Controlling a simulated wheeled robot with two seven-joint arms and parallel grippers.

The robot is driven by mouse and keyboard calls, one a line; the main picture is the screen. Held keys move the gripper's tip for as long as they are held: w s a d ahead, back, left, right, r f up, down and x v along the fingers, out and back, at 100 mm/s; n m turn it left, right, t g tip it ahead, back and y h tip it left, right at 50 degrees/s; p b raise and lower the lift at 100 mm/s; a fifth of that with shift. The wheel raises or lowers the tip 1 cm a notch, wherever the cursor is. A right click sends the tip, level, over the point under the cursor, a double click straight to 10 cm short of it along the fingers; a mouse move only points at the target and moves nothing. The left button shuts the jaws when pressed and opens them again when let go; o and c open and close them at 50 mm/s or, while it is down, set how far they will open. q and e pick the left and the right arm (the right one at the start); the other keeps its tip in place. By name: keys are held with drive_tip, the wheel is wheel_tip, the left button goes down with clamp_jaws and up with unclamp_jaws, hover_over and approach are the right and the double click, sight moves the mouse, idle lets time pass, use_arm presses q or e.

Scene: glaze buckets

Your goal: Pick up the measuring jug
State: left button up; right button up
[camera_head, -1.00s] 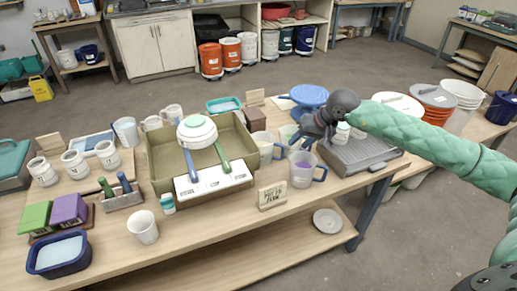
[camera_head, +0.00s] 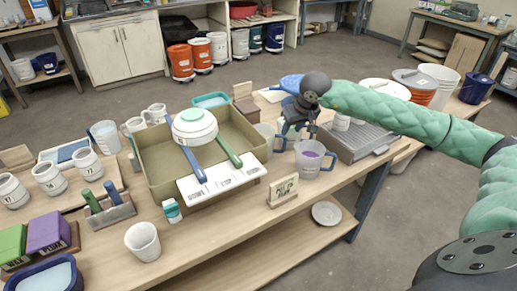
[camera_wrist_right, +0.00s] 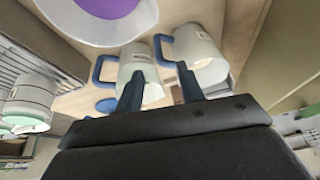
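A clear measuring jug (camera_head: 307,160) with purple contents and a blue handle stands on the table, right of centre in the head view. Its round, purple-filled mouth (camera_wrist_right: 105,8) is cut off at the top of the right wrist view. My right gripper (camera_head: 293,133) is just behind and left of this jug, pointing down. In the wrist view its two dark fingers (camera_wrist_right: 160,92) are apart, with nothing visibly gripped. Two pale jugs with blue handles lie beyond the fingers: one (camera_wrist_right: 138,68) partly hidden by the left finger, the other (camera_wrist_right: 202,52) near the right. My left gripper is out of view.
A ribbed grey tray (camera_head: 362,141) is right of the jug. A small wooden sign (camera_head: 283,191) stands in front. A plate (camera_head: 327,213) rests on the lower shelf.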

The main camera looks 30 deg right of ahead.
sight(285, 144)
drive_tip(key=x, duration=0.2)
drive_tip(key=s+x, duration=0.1)
drive_tip(key=x, duration=0.2)
drive_tip(key=shift+d+f+b, duration=0.15)
drive_tip(key=shift+b, duration=0.2)
drive_tip(key=p+x, duration=0.1)
drive_tip(key=x, duration=0.3)
drive_tip(key=shift+w+p, duration=0.1)
drive_tip(key=shift+p, duration=0.3)
drive_tip(key=shift+w+f, duration=0.15)
drive_tip(key=shift+f, duration=0.3)
use_arm(q)
drive_tip(key=v, duration=0.7)
drive_tip(key=shift+a+r, duration=0.35)
drive_tip(key=shift+a, duration=0.05)
use_arm(e)
clamp_jaws()
use_arm(q)
drive_tip(key=shift+s, duration=0.1)
